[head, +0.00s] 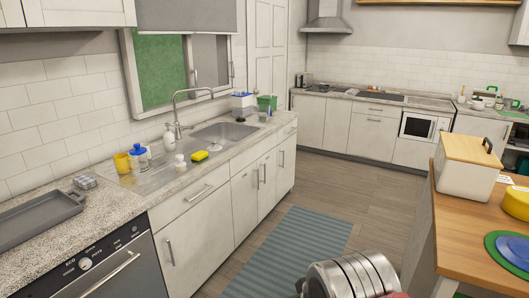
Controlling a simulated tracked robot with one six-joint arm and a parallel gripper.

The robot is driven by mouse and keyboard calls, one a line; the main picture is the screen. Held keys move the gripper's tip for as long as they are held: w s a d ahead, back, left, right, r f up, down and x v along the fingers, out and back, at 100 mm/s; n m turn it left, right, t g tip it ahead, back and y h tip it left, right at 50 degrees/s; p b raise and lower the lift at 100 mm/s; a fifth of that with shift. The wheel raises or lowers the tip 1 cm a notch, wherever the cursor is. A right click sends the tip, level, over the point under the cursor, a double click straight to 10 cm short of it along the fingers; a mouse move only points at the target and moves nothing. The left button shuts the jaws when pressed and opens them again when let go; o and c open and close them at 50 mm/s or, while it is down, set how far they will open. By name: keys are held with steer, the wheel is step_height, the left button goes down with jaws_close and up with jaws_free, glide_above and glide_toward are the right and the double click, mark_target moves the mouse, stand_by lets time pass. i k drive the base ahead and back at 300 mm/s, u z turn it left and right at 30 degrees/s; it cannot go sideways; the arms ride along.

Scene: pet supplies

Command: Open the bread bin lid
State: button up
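The bread bin (463,182) is a cream box standing upright on the wooden-topped table at the right. Its light wooden lid (467,150) lies flat across the top and looks closed. A small black handle (487,145) stands up at the lid's right side. A silver ribbed cylinder, part of my arm, shows at the bottom edge, apart from the bin and to its lower left. My gripper's fingers are not in view.
The wooden table (455,240) also holds a yellow round thing (516,203) and blue and green discs (510,252) near the bin. The sink counter (205,180) runs along the left. A striped rug (300,245) covers open floor between.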

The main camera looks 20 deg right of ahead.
mark_target(468, 149)
steer(key=z, duration=0.3)
steer(key=i, duration=0.85)
steer(key=z, duration=0.65)
steer(key=i, duration=0.75)
steer(key=z, duration=0.55)
steer(key=i, duration=1.55)
steer(key=z, duration=0.15)
